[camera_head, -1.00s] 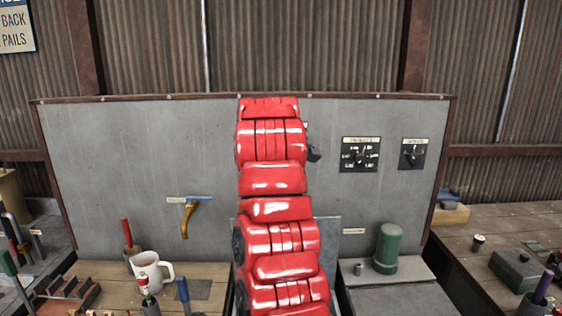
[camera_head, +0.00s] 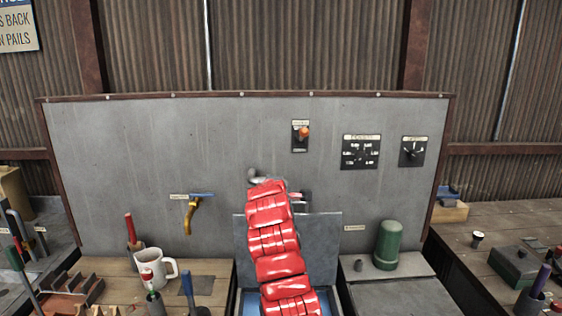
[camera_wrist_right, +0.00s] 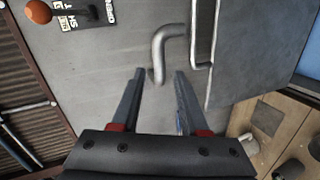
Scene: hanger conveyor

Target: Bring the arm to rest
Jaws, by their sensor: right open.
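My red right arm (camera_head: 275,245) rises from the bottom of the head view and leans left, in front of the grey board. Its gripper is mostly hidden behind the arm there. In the right wrist view my right gripper (camera_wrist_right: 160,72) is open, with two dark fingers apart and nothing held. A bent grey pipe handle (camera_wrist_right: 165,45) shows beyond the fingertips, one end lined up between them. How far off it is I cannot tell. My left gripper is not in view.
A grey raised lid (camera_head: 325,235) stands behind the arm. An orange-knobbed switch (camera_head: 302,133) and dial plates (camera_head: 360,152) are on the board (camera_head: 120,150). A white mug (camera_head: 150,265) and tools are on the left bench; a green cylinder (camera_head: 388,245) stands right.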

